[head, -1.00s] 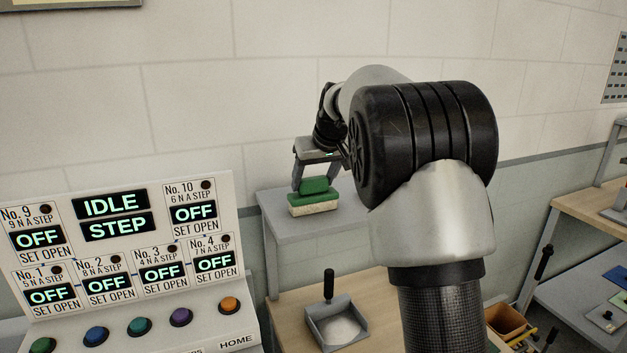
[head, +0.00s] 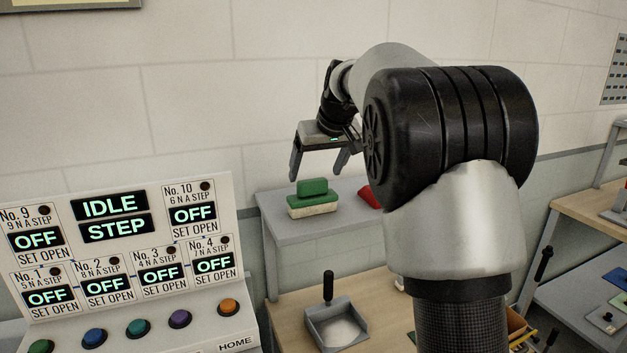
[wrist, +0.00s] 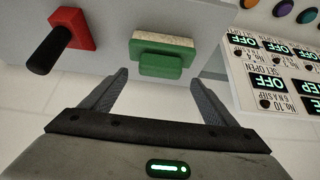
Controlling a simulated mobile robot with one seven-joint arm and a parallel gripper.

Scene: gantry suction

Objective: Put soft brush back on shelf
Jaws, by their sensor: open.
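The soft brush (head: 314,199) has a green body and handle with pale bristles. It rests bristles down on the grey shelf (head: 290,228) in the head view. The brush also shows between and beyond the fingertips in the wrist view (wrist: 163,52). My gripper (head: 318,176) is open and empty, above the brush and slightly to its right, with a gap between fingers and brush.
A red object (head: 370,197) with a black handle, seen in the wrist view (wrist: 72,30), lies on the same shelf. A dustpan (head: 338,322) sits on the wooden bench below. A control panel (head: 120,265) stands left of the shelf.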

